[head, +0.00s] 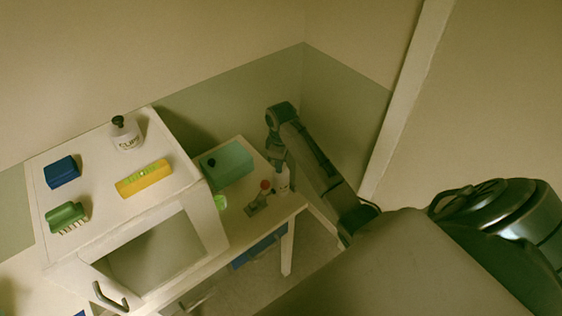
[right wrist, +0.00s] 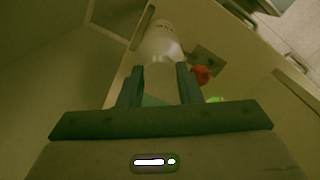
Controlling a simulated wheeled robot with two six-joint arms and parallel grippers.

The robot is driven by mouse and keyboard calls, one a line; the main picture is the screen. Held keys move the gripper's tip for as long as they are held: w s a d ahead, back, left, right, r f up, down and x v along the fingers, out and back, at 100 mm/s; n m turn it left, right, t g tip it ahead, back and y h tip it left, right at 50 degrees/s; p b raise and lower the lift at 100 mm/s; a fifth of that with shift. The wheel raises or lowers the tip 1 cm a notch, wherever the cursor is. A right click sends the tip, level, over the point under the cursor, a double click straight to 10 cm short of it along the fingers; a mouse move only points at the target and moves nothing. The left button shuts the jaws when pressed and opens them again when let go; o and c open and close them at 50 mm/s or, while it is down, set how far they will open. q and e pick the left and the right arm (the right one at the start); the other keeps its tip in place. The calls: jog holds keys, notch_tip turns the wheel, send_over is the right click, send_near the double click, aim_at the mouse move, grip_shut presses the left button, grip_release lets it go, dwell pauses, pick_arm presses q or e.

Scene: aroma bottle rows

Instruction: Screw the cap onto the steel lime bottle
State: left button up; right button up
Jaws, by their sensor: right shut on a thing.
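A pale bottle (head: 283,181) stands upright near the right end of the low table. It also shows in the right wrist view (right wrist: 161,38), with small lettering on its body. My right gripper (head: 279,163) is above it, reaching down. In the right wrist view its two fingers (right wrist: 159,70) are shut on the narrow pale piece at the top of this bottle. I cannot tell whether that piece is the cap or the neck. The bottle's steel or lime marking is not readable. My left gripper is not in view.
A red knob-like thing (head: 265,185) on a grey plate (head: 257,204) is left of the bottle. A bright green cup (head: 220,202) and a green box (head: 229,163) stand farther left. A white cabinet (head: 104,160) carries another bottle (head: 125,134), a yellow block (head: 144,178) and more.

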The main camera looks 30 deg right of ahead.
jog(key=m, duration=1.1)
jog(key=shift+m, duration=0.4)
jog(key=m, duration=0.4)
jog(key=o, duration=0.9)
